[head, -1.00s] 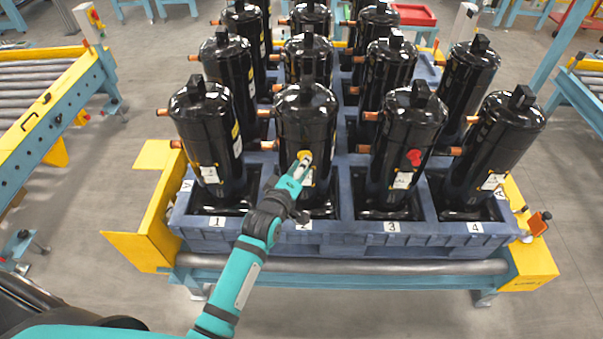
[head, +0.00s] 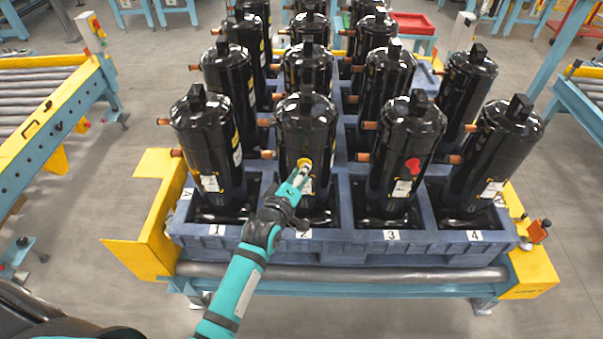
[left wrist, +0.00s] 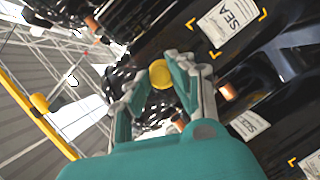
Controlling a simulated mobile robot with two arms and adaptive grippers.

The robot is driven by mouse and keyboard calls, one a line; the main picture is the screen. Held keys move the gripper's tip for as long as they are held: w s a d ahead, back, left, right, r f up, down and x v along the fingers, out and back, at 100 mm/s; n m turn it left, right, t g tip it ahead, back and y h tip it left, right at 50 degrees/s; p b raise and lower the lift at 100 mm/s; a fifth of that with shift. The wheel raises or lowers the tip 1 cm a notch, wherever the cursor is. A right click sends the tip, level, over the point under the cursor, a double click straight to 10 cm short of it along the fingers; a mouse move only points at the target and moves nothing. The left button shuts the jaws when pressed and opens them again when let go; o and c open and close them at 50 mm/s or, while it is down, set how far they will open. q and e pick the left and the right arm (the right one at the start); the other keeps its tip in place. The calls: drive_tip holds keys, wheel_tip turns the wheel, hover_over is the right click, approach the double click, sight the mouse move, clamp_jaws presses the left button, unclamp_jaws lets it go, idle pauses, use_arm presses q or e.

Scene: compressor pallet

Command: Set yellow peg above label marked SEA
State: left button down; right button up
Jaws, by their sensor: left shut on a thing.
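The yellow peg (head: 304,163) is at the tip of my left gripper (head: 299,176), in front of the black compressor (head: 304,125) above number 2. In the left wrist view the round yellow peg (left wrist: 160,74) sits between the fingertips of my left gripper (left wrist: 161,82), which is shut on it. A white label marked SEA (left wrist: 232,20) with yellow corner marks is at upper right in that view, on a dark surface beside the fingers. In the head view my gripper partly covers the label area on this compressor. I cannot tell whether the peg touches the compressor. My right gripper is out of view.
A red peg (head: 413,165) sits above the label (head: 402,188) on the compressor to the right. Several black compressors with copper stubs stand close together in the blue pallet (head: 345,243). A roller conveyor (head: 45,110) is at left. Grey floor is clear at lower right.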

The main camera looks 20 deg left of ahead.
use_arm(q)
drive_tip(key=shift+p, duration=0.45)
idle(1.0)
drive_tip(key=shift+w+a, duration=0.2)
drive_tip(key=shift+w, duration=0.5)
idle(0.6)
